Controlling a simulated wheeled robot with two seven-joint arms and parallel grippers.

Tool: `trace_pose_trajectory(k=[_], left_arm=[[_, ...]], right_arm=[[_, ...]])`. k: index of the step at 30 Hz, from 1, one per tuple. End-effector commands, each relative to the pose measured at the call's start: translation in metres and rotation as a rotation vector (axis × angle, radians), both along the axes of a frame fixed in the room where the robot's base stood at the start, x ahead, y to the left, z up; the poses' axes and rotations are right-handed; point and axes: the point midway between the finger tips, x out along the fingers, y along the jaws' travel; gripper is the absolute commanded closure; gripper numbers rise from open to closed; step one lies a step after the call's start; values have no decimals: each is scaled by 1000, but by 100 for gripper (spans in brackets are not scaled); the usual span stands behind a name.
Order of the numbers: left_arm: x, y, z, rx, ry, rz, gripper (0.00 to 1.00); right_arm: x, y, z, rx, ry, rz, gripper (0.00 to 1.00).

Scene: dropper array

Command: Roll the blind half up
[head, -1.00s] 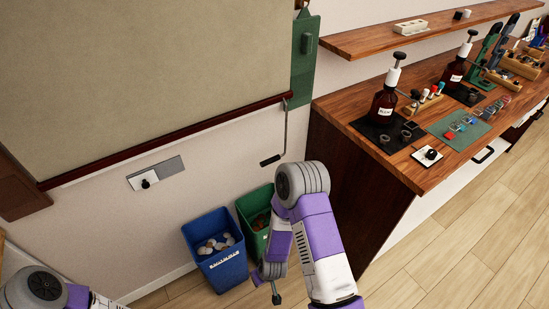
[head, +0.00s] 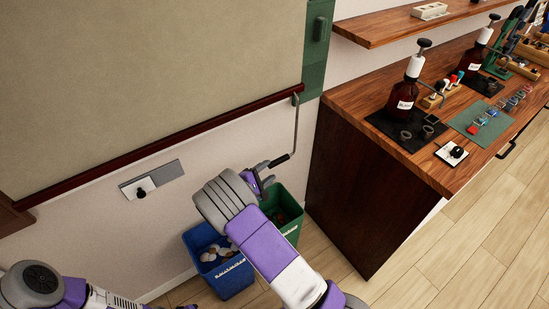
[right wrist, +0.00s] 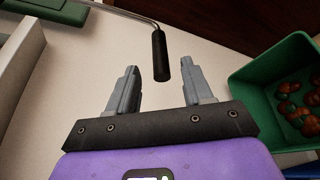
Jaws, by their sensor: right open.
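The beige blind (head: 150,70) hangs on the wall, with a dark red bar (head: 160,146) along its lower edge. A thin metal crank (head: 297,120) hangs at the blind's right end and ends in a black handle (head: 279,160). In the right wrist view the black handle (right wrist: 160,55) points toward the gap between the fingers of my right gripper (right wrist: 158,85). The fingers are open on either side of its lower end and not closed on it. In the head view my right gripper (head: 266,175) is beside the handle, partly hidden by its own arm. My left gripper is out of sight.
A blue bin (head: 232,278) and a green bin (head: 291,232) stand on the floor below the crank. A wooden counter (head: 345,98) with bottles and small items is at the right. A wall plate with a black knob (head: 140,192) is below the blind.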

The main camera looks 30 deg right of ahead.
Motion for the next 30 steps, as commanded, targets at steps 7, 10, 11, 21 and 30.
trace_pose_trajectory(k=[7,10,11,21,30], left_arm=[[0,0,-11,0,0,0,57],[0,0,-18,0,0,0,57],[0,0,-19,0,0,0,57],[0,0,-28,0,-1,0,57],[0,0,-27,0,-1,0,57]], right_arm=[[10,-25,-9,1,0,-2,49],[16,-40,-13,3,0,-2,49],[18,-44,-14,2,-1,-1,49],[29,-68,-17,4,0,1,49],[29,-68,-17,4,0,1,63]])
